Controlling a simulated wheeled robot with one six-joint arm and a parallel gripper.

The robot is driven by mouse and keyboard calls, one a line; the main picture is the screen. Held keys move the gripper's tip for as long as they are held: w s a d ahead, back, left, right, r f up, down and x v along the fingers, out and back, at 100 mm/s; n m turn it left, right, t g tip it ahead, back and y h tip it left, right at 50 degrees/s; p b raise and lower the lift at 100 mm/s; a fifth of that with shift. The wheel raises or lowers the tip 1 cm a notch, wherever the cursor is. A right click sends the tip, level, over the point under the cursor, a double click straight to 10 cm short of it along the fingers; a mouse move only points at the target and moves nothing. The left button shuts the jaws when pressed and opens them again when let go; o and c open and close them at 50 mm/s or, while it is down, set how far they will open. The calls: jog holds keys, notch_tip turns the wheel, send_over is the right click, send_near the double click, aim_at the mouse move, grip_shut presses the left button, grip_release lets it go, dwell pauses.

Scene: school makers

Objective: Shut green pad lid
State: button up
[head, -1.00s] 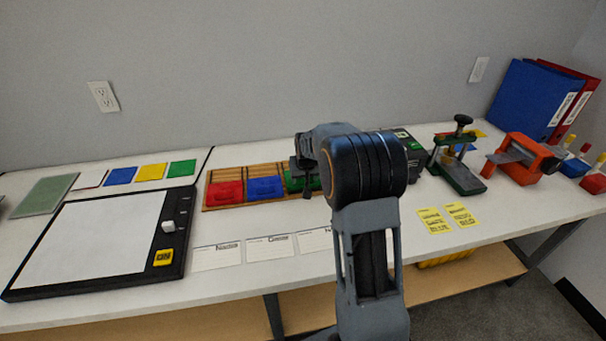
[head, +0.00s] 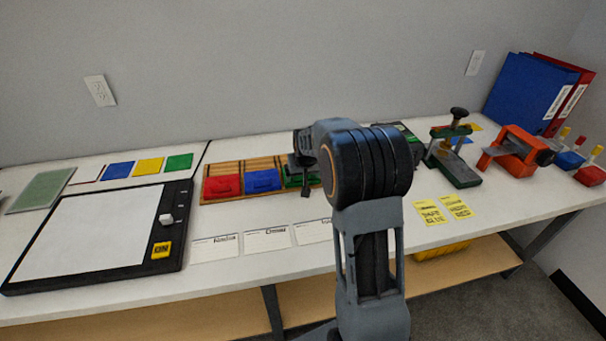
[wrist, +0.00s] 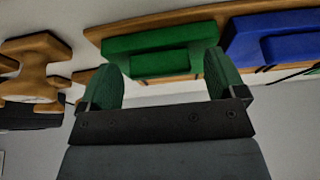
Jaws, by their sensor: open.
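The green pad (wrist: 150,40) is at the top middle of the wrist view, with a smaller raised green block on its near face. In the head view the green pad (head: 293,182) is partly hidden behind my gripper, so I cannot tell how far its lid is open. My gripper (wrist: 162,66) is open and empty, its two green-padded fingers apart and pointing at the green pad, one toward each end of the raised block. I cannot tell whether they touch it. In the head view my gripper (head: 306,186) hangs over the pad.
A blue pad (head: 263,181) and a red pad (head: 222,186) sit left of the green one on a wooden rack (head: 240,166). White cards (head: 264,239) lie in front. A green-based press (head: 454,165) stands right. A wooden piece (wrist: 35,62) is left in the wrist view.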

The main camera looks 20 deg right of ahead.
jog(key=v, duration=1.3)
jog(key=shift+s+r+p, duration=0.15)
jog(key=shift+r+p, duration=0.2)
jog(key=shift+p, duration=0.1)
jog(key=s+a+r+n+p, duration=0.1)
jog(key=s+a+p, duration=0.3)
jog(key=s, duration=0.6)
jog(key=s+a+r+n+p, duration=0.1)
jog(key=s+a+r+p, duration=0.2)
jog(key=s, duration=0.8)
jog(key=a+p, duration=0.1)
jog(key=a, duration=0.1)
jog(key=shift+s+a+g+y, duration=0.2)
jog(key=shift+a+g+y, duration=0.2)
